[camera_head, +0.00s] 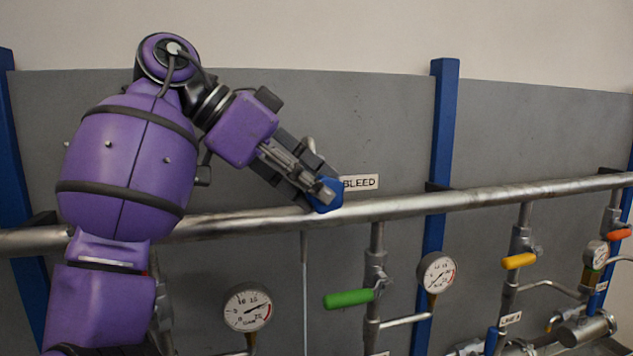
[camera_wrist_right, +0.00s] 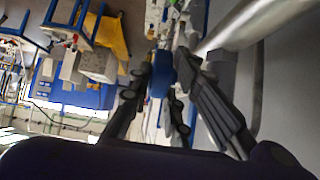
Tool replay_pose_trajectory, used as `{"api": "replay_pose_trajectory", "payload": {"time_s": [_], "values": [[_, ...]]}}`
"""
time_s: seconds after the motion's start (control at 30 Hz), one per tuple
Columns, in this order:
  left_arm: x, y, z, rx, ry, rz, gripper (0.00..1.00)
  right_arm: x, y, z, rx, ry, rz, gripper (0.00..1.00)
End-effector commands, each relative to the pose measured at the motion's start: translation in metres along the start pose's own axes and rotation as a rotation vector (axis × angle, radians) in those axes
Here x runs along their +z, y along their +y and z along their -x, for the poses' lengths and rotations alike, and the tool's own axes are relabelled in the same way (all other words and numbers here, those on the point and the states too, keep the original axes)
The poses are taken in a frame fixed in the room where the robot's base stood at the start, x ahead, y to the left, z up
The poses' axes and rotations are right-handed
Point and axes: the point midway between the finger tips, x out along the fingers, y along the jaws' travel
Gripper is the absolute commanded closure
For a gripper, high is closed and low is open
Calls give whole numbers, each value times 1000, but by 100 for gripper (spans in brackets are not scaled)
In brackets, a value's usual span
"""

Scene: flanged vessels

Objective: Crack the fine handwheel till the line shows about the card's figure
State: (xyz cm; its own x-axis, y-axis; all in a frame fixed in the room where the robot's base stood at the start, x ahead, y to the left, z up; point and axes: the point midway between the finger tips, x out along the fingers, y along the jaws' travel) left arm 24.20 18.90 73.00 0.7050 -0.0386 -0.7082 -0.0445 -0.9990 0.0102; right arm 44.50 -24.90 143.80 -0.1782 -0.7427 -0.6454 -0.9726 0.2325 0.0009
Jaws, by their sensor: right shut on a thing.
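My right gripper (camera_head: 310,187) reaches in from the left and is shut on a blue handle (camera_head: 325,195) at the top of the pipe, beside a "BLEED" label (camera_head: 359,182). In the right wrist view the blue handle (camera_wrist_right: 160,74) sits between the fingers of my right gripper (camera_wrist_right: 176,95). The fingers cover part of the handle; I cannot tell if it is the fine handwheel. A white dial gauge (camera_head: 248,308) and a second gauge (camera_head: 437,272) hang below the pipe; their readings are too small to tell. No card with a figure is legible. My left gripper is out of view.
A long metal pipe (camera_head: 480,199) runs across the grey panel (camera_head: 545,130). Below it are a green lever (camera_head: 349,299), a yellow lever (camera_head: 519,261) and an orange lever (camera_head: 619,234). A blue post (camera_head: 443,125) stands right of the label. The panel above the pipe is clear there.

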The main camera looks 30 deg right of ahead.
Motion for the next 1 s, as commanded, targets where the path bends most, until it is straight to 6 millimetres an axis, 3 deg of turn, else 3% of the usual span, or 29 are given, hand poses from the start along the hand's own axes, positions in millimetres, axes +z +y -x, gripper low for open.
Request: {"api": "replay_pose_trajectory", "payload": {"time_s": [0.5,1.0], "values": [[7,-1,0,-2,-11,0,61,8,-1,-2,0,353,2,100],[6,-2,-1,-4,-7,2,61,8,0,-1,-2,420,-2,100]]}}
